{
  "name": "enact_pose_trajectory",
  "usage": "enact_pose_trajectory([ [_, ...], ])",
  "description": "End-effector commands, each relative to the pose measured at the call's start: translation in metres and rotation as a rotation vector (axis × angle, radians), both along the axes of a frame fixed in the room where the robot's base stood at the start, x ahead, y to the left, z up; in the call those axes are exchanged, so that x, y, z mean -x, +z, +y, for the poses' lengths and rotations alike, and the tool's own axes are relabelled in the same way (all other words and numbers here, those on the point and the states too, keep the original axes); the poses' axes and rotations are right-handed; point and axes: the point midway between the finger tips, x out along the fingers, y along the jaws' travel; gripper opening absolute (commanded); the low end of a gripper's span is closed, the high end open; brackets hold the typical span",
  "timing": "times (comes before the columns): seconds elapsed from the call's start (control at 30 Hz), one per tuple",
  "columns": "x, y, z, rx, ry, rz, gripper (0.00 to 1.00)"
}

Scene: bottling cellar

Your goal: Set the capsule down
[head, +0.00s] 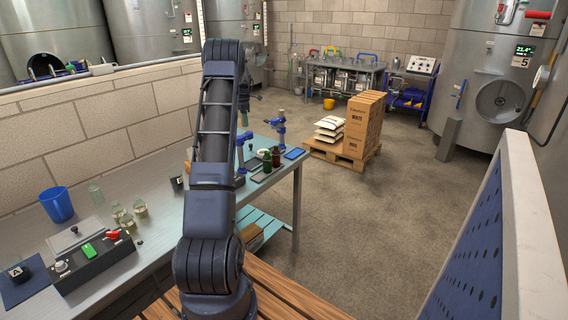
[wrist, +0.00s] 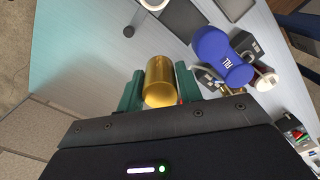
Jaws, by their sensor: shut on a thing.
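The capsule (wrist: 159,82) is a shiny gold cylinder in the wrist view. My gripper (wrist: 158,90) has green fingers, one on each side of it, and is shut on it. The capsule is over the light grey workbench (wrist: 85,50); the gap below it cannot be judged.
A blue fixture (wrist: 222,57) stands right of the capsule in the wrist view. A dark pad (wrist: 184,17) lies beyond. In the head view, green and brown bottles (head: 276,157), a blue cup (head: 57,205) and a control box (head: 92,264) stand on the bench.

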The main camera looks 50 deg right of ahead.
Motion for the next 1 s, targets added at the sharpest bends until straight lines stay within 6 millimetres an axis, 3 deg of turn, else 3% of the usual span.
enact_pose_trajectory([
  [0.1, 0.045, 0.0, -0.034, 0.0, -0.036, 0.0, 0.3],
  [0.3, 0.112, 0.0, -0.077, 0.0, -0.081, 0.0, 0.3],
  [0.5, 0.157, 0.0, -0.101, 0.0, -0.109, 0.0, 0.3],
  [0.73, 0.172, -0.011, -0.108, -0.002, -0.118, 0.001, 0.3],
  [1.0, 0.172, -0.067, -0.108, -0.003, -0.117, 0.002, 0.3],
])
